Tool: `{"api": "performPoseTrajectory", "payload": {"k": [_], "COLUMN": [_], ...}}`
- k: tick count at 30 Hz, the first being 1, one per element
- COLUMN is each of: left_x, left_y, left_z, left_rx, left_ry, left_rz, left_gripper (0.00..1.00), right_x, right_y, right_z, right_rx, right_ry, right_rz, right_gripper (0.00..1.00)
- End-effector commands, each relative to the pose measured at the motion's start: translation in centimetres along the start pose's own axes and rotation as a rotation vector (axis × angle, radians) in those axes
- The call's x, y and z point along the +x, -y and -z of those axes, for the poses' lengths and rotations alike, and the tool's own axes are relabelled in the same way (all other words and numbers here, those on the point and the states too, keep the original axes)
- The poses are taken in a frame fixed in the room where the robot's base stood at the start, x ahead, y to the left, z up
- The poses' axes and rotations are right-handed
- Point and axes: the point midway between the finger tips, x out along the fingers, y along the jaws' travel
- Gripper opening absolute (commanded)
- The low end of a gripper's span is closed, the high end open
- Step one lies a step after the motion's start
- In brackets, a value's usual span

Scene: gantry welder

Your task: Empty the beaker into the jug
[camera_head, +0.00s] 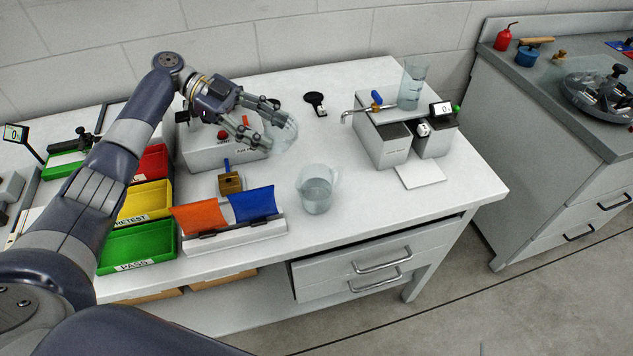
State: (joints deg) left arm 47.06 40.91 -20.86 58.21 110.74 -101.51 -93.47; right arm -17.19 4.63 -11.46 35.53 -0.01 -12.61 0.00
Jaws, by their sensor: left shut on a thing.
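My left gripper (270,127) is shut on a clear glass beaker (286,134), held above the white bench behind and to the left of the jug. The beaker looks tilted, and the fingers hide part of it. I cannot tell how much is in it. The clear jug (316,192) stands upright on the bench, with what looks like liquid in it. The beaker is apart from the jug. My right gripper is not in view.
A grey tap unit (383,138) with a tall clear vessel (411,84) on top stands right of the jug. An orange and blue flap stand (230,235) sits in front left. Coloured trays (137,246) lie further left.

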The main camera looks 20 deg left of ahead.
Motion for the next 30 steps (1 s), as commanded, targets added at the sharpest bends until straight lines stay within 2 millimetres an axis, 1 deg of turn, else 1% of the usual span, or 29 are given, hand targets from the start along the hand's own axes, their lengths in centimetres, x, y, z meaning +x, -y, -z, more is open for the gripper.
{"api": "performPoseTrajectory", "payload": {"k": [1, 3, 6, 10, 12, 18, 24, 30], "left_x": [-0.3, -1.0, -1.6, -2.5, -3.2, -4.5, -5.1, -5.2], "left_y": [0.3, 0.5, 0.8, 1.1, 1.4, 1.9, 2.0, 2.0], "left_z": [0.2, 0.7, 0.8, 1.3, 2.2, 3.5, 4.1, 4.2], "left_rx": [-0.010, -0.025, -0.052, -0.085, -0.100, -0.138, -0.153, -0.155], "left_ry": [-0.028, -0.066, -0.133, -0.212, -0.250, -0.336, -0.372, -0.376], "left_rz": [0.002, 0.001, 0.000, -0.001, -0.001, -0.002, -0.004, -0.005], "left_gripper": [0.25, 0.25, 0.25, 0.25, 0.25, 0.25, 0.25, 0.25], "right_x": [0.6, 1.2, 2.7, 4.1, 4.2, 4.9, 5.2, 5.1], "right_y": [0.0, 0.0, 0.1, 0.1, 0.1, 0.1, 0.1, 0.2], "right_z": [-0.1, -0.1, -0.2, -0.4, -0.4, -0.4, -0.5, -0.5], "right_rx": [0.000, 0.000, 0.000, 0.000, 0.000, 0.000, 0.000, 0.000], "right_ry": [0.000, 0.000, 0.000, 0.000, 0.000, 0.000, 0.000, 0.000], "right_rz": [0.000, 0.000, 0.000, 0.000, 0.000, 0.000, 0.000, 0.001], "right_gripper": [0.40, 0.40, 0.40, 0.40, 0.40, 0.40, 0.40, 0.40]}}
